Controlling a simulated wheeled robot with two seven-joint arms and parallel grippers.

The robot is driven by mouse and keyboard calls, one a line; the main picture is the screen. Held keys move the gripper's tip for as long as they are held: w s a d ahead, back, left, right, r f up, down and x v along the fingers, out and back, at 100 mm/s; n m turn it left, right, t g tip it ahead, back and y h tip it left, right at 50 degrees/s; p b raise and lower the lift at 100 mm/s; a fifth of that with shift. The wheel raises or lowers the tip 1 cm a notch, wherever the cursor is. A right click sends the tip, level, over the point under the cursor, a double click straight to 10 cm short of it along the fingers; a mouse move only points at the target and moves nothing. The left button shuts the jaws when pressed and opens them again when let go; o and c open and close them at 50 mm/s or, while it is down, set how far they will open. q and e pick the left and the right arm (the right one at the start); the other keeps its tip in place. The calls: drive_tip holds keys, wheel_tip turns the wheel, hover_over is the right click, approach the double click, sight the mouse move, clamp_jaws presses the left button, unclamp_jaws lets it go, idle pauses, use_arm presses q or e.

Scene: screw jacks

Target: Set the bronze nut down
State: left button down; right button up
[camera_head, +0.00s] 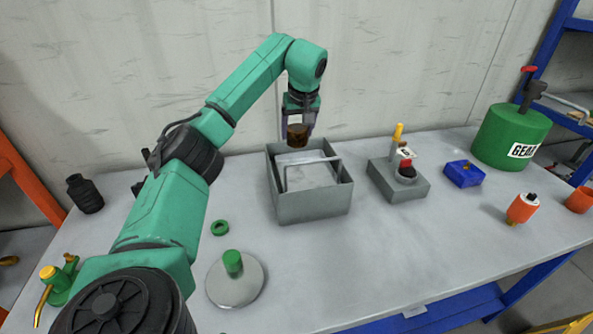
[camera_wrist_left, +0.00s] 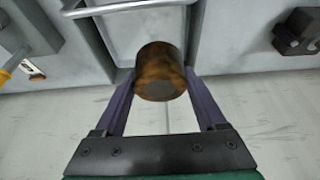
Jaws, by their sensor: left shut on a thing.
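The bronze nut (camera_head: 298,132) is a brown, worn, rounded piece. My left gripper (camera_head: 299,123) is shut on it and holds it above the rear part of the grey open box (camera_head: 314,206). In the left wrist view, the nut (camera_wrist_left: 161,68) sits between the two purple finger tips of the gripper (camera_wrist_left: 161,80). The nut appears raised, with no contact with the box that I can make out. My right gripper is not in view.
A metal handle bar (camera_head: 313,160) spans the box. Right of it stand a grey block with a yellow-handled tool (camera_head: 398,182), a blue box (camera_head: 463,173) and a green tank (camera_head: 510,138). A green ring (camera_head: 220,228) and a round plate (camera_head: 235,287) lie in front.

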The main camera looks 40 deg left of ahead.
sight(302, 146)
use_arm(q)
wheel_tip(302, 146, down, 14)
drive_tip(key=shift+w+r+p, duration=0.15)
drive_tip(key=shift+r+p, duration=0.05)
drive_tip(key=shift+p, duration=0.5)
drive_tip(key=shift+c, duration=1.1)
unclamp_jaws()
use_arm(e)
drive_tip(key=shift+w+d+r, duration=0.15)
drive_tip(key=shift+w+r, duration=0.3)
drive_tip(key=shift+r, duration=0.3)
use_arm(q)
drive_tip(key=b+v, duration=0.2)
drive_tip(key=v, duration=1)
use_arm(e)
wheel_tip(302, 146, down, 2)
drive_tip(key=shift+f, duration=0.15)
use_arm(q)
drive_tip(key=shift+r, duration=0.1)
